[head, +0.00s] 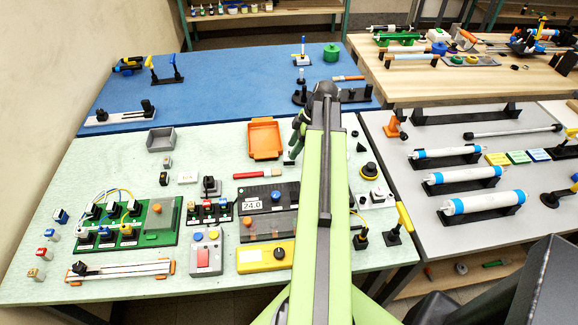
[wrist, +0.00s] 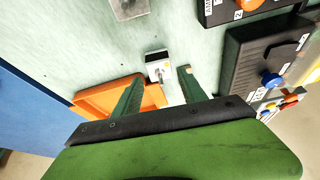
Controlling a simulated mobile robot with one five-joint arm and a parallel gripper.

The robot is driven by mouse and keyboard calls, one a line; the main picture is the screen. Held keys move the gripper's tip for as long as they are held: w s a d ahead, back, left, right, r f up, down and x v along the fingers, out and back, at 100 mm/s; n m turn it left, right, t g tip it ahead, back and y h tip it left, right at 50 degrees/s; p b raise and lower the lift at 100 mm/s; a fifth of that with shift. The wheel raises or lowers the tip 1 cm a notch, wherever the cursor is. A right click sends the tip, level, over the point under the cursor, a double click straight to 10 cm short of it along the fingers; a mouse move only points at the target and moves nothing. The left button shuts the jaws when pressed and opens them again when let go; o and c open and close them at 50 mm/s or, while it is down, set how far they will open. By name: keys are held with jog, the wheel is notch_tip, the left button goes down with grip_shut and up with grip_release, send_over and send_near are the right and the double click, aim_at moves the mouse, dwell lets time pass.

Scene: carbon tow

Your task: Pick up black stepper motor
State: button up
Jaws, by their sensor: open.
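A small black block with a grey top piece (head: 210,186) stands on the pale green table in the head view, left of the arm. It looks like the black stepper motor, though it is too small to be sure. My gripper (head: 296,143) is above the table near the orange tray, to the upper right of that block, partly hidden by my arm. In the wrist view my gripper (wrist: 159,77) has its two green fingers spread apart with nothing held. A small white and grey part (wrist: 158,68) shows beyond the gap between them; I cannot tell what it is.
The orange tray (head: 265,154) lies near the gripper, with a red-handled tool (head: 256,174) below it. A grey bin (head: 161,139), a black 24.0 supply (head: 256,206), a yellow unit (head: 264,257) and a green board (head: 150,239) crowd the table. The blue table (head: 220,85) lies behind.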

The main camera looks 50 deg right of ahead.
jog(key=b+x, duration=0.4)
jog(key=shift+s+d+f+b, duration=0.2)
jog(key=shift+f+b, duration=0.15)
jog(key=shift+f, duration=0.15)
jog(key=shift+w+a+f, duration=0.15)
jog(key=shift+f, duration=0.1)
jog(key=shift+r, duration=0.2)
grip_shut()
